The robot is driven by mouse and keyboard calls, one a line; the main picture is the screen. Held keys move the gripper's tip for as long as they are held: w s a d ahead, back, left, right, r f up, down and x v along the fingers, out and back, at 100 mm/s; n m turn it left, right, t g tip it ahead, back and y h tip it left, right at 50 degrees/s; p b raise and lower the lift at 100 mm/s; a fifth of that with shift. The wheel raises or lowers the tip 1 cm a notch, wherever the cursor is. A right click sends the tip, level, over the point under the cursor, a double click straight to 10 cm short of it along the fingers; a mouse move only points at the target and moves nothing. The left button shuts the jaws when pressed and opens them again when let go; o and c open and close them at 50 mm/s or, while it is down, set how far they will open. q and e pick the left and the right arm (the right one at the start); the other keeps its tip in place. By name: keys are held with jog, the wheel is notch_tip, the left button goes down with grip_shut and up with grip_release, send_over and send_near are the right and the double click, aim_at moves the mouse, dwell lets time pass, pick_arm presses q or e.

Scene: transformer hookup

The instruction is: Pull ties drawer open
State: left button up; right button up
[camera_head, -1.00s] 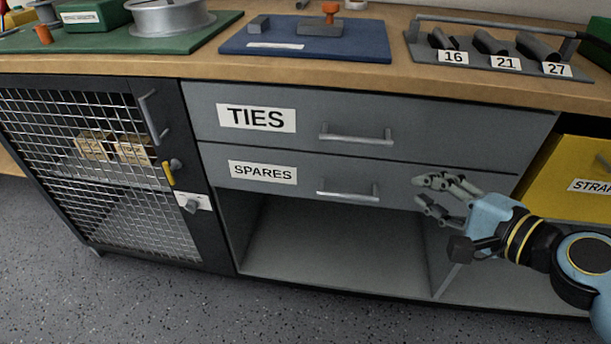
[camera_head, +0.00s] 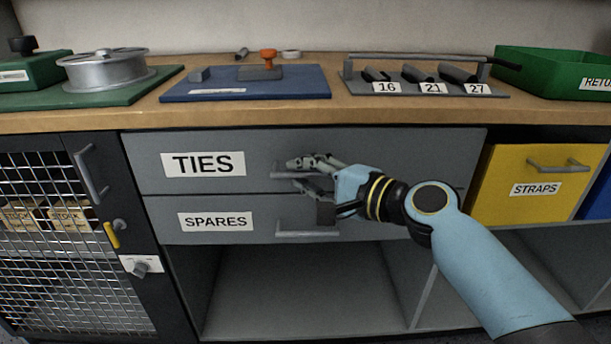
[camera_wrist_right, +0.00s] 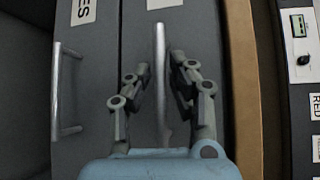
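The TIES drawer (camera_head: 400,150) is a grey front under the worktop, flush with the cabinet. Its bar handle (camera_head: 283,175) is partly hidden behind my right gripper (camera_head: 302,174). In the right wrist view the handle (camera_wrist_right: 160,65) runs between the two fingers of my right gripper (camera_wrist_right: 158,80), with gaps on both sides. The right gripper is open around the bar and not closed on it. My left gripper is not in view.
The SPARES drawer (camera_head: 160,222), with its own handle (camera_head: 308,234), is just below. A yellow STRAPS bin (camera_head: 500,195) is at right and a mesh door (camera_head: 60,270) at left. The worktop edge (camera_head: 300,115) is above; an open shelf space (camera_head: 300,290) is below.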

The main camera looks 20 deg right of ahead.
jog(key=shift+w, duration=0.1)
grip_shut()
jog(key=shift+s+f, duration=0.15)
jog(key=shift+s, duration=0.05)
